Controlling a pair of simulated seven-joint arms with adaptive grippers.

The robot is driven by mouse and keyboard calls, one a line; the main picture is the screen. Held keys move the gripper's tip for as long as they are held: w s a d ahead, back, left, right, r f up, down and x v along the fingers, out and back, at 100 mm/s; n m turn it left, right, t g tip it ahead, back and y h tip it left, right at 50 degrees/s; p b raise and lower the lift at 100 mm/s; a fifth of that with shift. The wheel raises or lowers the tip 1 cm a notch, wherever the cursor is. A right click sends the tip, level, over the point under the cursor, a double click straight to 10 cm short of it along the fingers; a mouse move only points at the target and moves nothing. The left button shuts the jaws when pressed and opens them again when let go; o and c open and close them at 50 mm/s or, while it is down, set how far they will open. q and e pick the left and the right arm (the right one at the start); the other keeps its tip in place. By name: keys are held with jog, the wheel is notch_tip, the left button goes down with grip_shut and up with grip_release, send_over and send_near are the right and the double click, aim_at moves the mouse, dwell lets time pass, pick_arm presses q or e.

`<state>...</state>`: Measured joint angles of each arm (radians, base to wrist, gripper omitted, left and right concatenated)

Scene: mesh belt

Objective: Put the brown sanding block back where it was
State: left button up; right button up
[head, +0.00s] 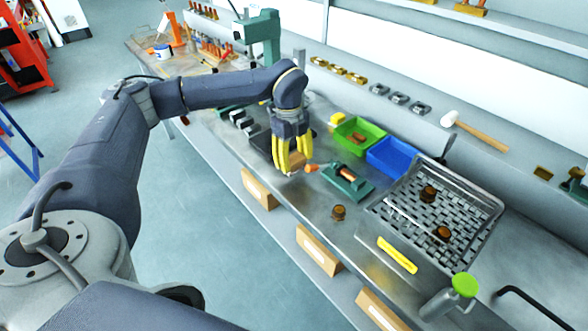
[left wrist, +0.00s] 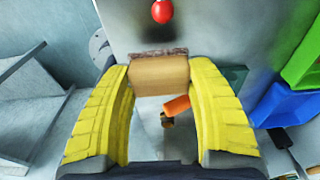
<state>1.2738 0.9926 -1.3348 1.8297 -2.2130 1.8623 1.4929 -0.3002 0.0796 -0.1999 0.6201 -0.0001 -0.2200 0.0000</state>
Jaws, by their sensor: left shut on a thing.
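The brown sanding block (left wrist: 158,75) is a tan block with a darker, rough upper edge. It sits between the yellow fingers of my left gripper (left wrist: 160,95), which is shut on it. In the head view my left gripper (head: 291,160) points down over the metal bench, left of the green bin, and mostly hides the block. I cannot tell whether the block touches the bench. My right gripper is in neither view.
Close by are an orange-handled item (head: 311,167), a green tool (head: 348,181), a green bin (head: 343,138) and a blue bin (head: 393,155). A wire mesh basket (head: 408,217) holds brown knobs. Another knob (head: 339,212) and a yellow strip (head: 397,255) lie near the front edge.

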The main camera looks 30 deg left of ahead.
aim_at(294, 169)
pick_arm(q)
jog(key=shift+f, duration=2.1)
jog(key=shift+f, duration=0.15)
jog(key=o, duration=1.4)
jog(key=shift+o, duration=0.2)
jog(key=r, duration=0.4)
jog(key=a+r, duration=0.1)
jog(key=r, duration=0.7)
jog(key=shift+w+a+r, duration=0.1)
jog(key=shift+w+a, duration=0.1)
jog(key=shift+a, duration=0.05)
